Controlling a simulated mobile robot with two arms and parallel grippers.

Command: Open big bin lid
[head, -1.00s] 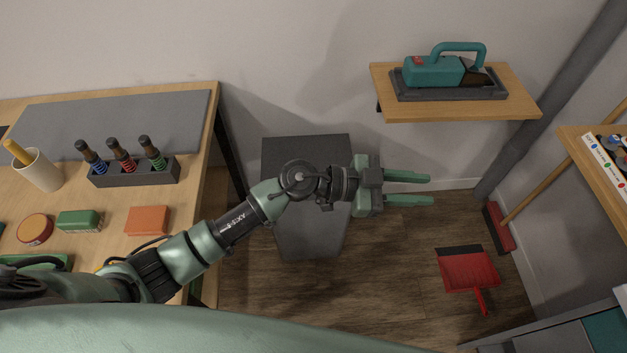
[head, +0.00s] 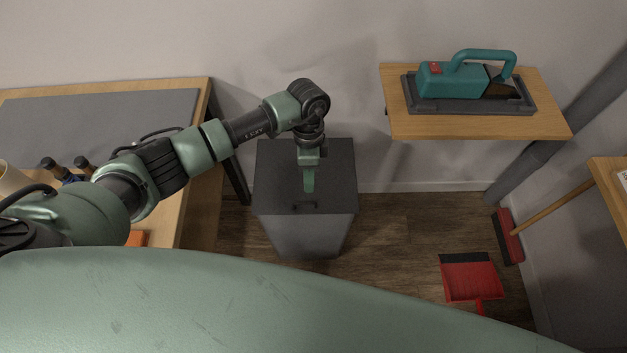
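The big bin (head: 300,238) is a grey box standing on the wood floor between the workbench and the wall shelf. Its dark flat lid (head: 272,180) is closed, with a small dark handle (head: 306,205) near the front edge. My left gripper (head: 309,186) points down over the lid, its green fingertips just behind the handle in the picture. I cannot tell whether it touches the lid. Its fingers overlap in this view, so their opening does not show. My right gripper is not in view.
A workbench (head: 205,190) stands at left, partly hidden by my arm. A wall shelf (head: 480,125) at right holds a teal tool (head: 455,80). A red dustpan (head: 472,282) and a broom (head: 508,238) are on the floor at right. Floor right of the bin is clear.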

